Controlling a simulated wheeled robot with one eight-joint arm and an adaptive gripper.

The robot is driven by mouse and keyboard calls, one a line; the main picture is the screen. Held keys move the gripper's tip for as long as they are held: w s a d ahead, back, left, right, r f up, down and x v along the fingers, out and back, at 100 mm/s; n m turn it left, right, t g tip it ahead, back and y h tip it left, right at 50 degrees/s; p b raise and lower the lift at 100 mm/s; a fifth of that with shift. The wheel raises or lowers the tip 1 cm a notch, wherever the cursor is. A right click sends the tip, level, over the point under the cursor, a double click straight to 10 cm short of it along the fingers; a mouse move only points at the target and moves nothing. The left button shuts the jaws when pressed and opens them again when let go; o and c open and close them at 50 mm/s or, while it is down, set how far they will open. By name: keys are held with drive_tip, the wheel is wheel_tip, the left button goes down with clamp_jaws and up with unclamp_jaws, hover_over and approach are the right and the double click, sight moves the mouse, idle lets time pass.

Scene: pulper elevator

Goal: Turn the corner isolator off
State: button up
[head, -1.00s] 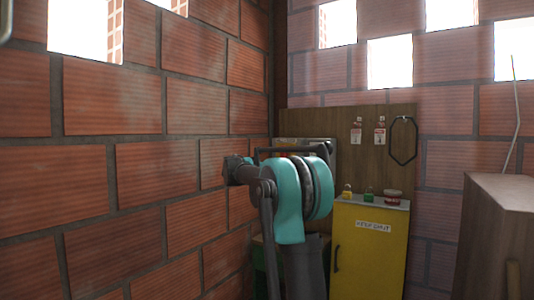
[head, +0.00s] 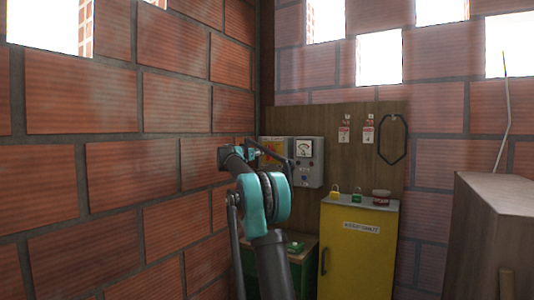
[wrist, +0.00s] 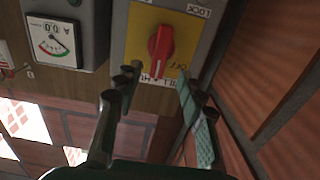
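The corner isolator is a grey box (wrist: 207,40) with a yellow plate (wrist: 184,32) and a red rotary handle (wrist: 160,45), seen in the wrist view. An OFF label shows beside the handle, which stands lengthwise in the picture, slightly tilted. In the head view its yellow and red front (head: 274,148) is partly hidden by my arm. My gripper (wrist: 158,88) is open and empty, its two fingers spread below the handle in the wrist view. The fingers appear apart from the handle. The head view does not show the fingertips clearly.
A grey meter box (head: 307,160) hangs right of the isolator; its dial (wrist: 52,40) shows in the wrist view. The brick wall (head: 110,185) is close on the left. A yellow cabinet (head: 355,262) holds padlocks (head: 357,195). A wooden box (head: 495,225) stands at right.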

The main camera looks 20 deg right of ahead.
sight(270, 152)
drive_tip(key=x, duration=0.6)
drive_tip(key=shift+w+d, duration=0.2)
drive_tip(key=shift+d, duration=0.15)
clamp_jaws()
